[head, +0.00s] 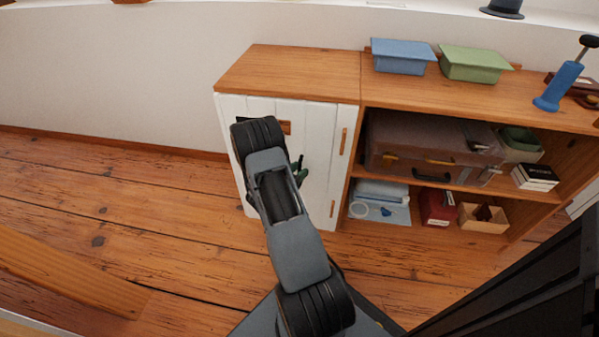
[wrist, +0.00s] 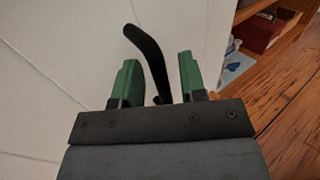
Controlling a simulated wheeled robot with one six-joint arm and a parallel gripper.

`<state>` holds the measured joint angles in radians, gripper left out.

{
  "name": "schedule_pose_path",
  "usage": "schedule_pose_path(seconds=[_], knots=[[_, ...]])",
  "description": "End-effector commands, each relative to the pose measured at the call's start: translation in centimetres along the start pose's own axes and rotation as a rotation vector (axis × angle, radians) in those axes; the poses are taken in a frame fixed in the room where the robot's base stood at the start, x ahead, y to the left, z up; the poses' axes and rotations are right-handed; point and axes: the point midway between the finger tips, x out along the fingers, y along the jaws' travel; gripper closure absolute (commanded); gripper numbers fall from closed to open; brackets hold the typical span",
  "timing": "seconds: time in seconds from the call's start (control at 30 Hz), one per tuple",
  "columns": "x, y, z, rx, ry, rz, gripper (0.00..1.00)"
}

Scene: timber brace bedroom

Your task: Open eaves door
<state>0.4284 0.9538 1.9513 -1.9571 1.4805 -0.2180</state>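The eaves door (head: 318,160) is the white plank front on the left part of a low wooden cabinet, and it looks closed. Wooden strips show along its right edge. A dark curved handle (wrist: 147,45) stands in front of the white planks in the wrist view. My gripper (wrist: 158,70) has green fingers, spread apart. The lower part of the handle appears between them, with a gap on each side; contact cannot be seen. In the head view my gripper (head: 299,170) is mostly hidden behind my arm, close to the door's front.
Right of the door, open shelves hold a brown suitcase (head: 435,148), dark books (head: 534,177) and a red box (head: 437,208). Blue (head: 403,57) and green (head: 474,65) bins stand on the cabinet top (head: 290,72). Plank floor (head: 130,210) is clear to the left; a wooden beam (head: 70,275) lies lower left.

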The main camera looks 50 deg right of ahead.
Motion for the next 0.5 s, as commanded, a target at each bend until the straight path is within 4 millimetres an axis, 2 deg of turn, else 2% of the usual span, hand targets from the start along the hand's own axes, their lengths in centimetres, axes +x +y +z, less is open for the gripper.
schedule_pose_path(seconds=[0.37,0.5], knots=[[0.51,-0.03,0.02,-0.001,0.0,0.0,0.62],[0.5,-0.03,0.01,-0.001,0.0,0.0,0.72]])
